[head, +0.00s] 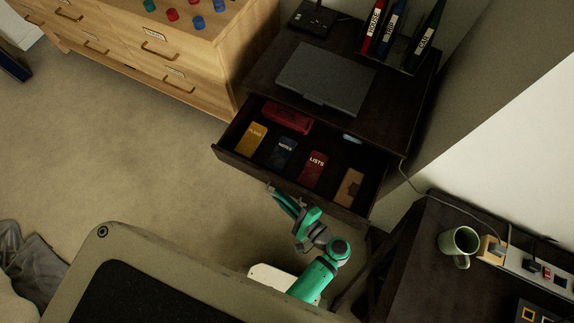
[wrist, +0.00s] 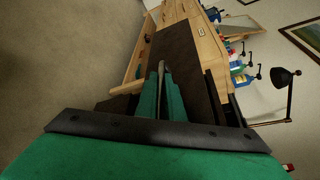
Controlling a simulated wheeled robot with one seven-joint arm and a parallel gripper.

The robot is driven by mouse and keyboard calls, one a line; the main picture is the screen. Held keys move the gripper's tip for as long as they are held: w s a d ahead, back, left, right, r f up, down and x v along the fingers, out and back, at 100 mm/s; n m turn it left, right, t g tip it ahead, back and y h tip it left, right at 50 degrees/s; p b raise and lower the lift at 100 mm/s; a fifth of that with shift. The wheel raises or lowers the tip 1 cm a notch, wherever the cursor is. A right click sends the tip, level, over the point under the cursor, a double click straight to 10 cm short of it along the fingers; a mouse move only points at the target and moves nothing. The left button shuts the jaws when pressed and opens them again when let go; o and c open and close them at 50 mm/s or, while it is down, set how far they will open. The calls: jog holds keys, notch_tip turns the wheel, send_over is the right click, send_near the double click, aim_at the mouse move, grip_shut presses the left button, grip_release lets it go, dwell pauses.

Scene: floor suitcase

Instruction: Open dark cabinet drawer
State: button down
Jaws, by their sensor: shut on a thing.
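The dark cabinet (head: 262,80) stands at the upper middle of the head view. Its drawer (head: 228,165) is pulled well out, so its inside shows from above. My green gripper (head: 272,187) reaches the outside of the drawer front near its middle. The jaws are shut on the drawer handle there, though the handle itself is mostly hidden by the fingers and the front edge. In the wrist view, the two fingers of my gripper (wrist: 162,85) are close together against the dark drawer front.
The drawer holds a yellow book (head: 252,137), a navy notes book (head: 284,150), a red lists book (head: 313,168), a brown item (head: 349,187) and a red case (head: 287,117). A laptop (head: 325,78) lies on the cabinet. A wooden dresser (head: 190,62) stands left. A mug (head: 459,246) is right.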

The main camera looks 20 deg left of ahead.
jog(key=shift+s, duration=0.35)
jog(key=c, duration=2.2)
grip_release()
jog(key=shift+d, duration=0.1)
jog(key=v, duration=1)
jog(key=shift+s+d+r, duration=0.15)
jog(key=shift+d, duration=0.1)
